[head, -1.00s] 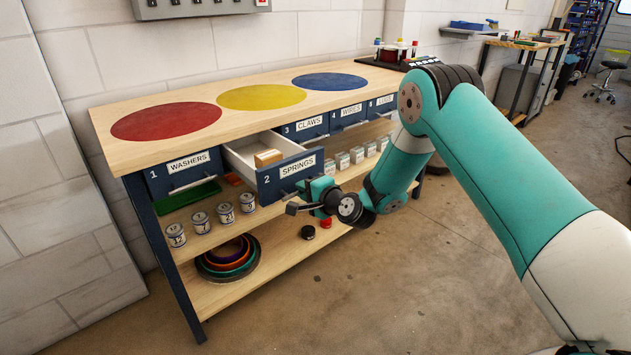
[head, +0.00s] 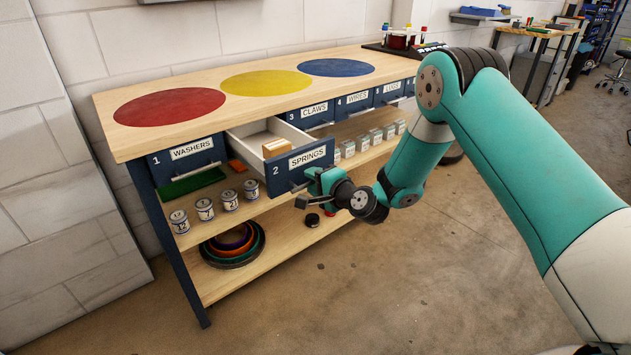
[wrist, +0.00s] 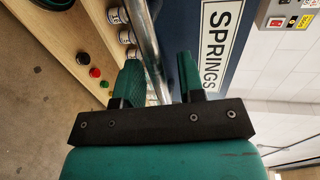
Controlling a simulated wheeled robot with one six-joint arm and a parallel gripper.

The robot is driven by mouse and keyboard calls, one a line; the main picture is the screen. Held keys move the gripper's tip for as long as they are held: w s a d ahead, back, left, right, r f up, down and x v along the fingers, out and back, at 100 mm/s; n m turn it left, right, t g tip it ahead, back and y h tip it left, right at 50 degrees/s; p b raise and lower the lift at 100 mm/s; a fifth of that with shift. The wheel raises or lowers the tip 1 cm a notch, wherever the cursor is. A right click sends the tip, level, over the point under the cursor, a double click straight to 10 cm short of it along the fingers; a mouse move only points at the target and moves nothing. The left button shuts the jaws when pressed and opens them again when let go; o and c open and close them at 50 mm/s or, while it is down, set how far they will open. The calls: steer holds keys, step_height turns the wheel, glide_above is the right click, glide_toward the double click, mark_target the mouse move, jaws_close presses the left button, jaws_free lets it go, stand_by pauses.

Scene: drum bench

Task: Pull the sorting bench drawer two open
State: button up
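Drawer two of the sorting bench, labelled SPRINGS (head: 307,157), stands pulled out from the bench, with its pale interior and a small tan block (head: 276,148) inside showing. My gripper (head: 308,192) is low in front of its navy front, by the handle. In the wrist view, the metal handle bar (wrist: 147,42) runs between my two green fingers (wrist: 160,76), close to the left one. A clear gap shows between the bar and the right finger, so my gripper looks open. The SPRINGS label also shows in the wrist view (wrist: 219,45).
The WASHERS drawer (head: 190,160), the CLAWS drawer (head: 312,114) and those to its right are closed. Several tins (head: 229,200) and nested bowls (head: 236,262) stand on the shelves below. Open floor (head: 420,280) lies in front of the bench.

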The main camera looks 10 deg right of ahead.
steer(key=shift+d, duration=0.1)
steer(key=b+v, duration=0.9)
steer(key=v, duration=0.8)
steer(key=shift+s, duration=0.2)
steer(key=shift+r, duration=0.1)
